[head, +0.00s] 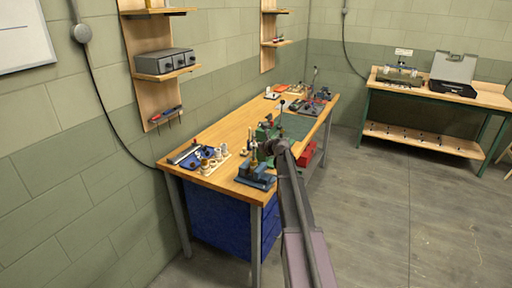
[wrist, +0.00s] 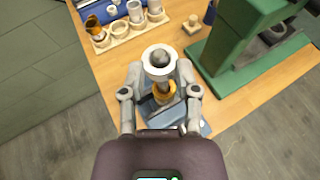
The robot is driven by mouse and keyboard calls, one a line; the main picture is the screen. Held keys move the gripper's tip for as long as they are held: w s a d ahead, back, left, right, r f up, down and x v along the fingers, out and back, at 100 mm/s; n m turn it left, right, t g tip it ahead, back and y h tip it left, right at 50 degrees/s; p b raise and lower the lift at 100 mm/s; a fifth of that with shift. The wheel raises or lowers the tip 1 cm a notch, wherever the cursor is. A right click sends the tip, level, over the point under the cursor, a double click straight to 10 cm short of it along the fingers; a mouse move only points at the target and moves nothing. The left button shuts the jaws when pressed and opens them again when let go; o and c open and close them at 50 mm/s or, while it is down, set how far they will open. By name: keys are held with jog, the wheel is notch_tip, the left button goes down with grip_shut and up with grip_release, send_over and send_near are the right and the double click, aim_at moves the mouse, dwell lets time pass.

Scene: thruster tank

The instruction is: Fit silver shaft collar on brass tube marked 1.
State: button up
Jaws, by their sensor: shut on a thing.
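My gripper (wrist: 160,72) is shut on a pale silver ring, the shaft collar (wrist: 147,66), seen from above in the wrist view. A dark grey rounded end shows in the ring's opening, with a grey stem below. A brass-coloured part (wrist: 164,92) shows under it, over a blue fixture (wrist: 205,128). I cannot tell how far the collar is around the upright part or whether they touch. No mark 1 is readable. In the head view my gripper (head: 272,148) is above the bench's near end, by the blue fixture (head: 256,180); the collar is not distinct there.
A wooden rack (wrist: 117,41) with several cylindrical parts stands upper left in the wrist view. A green machine (wrist: 225,45) stands close on the right. A small wooden block (wrist: 191,25) stands between. The wooden bench (head: 224,128) has clear surface along its left side.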

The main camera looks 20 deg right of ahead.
jog(key=o, duration=1)
dwell(0.3)
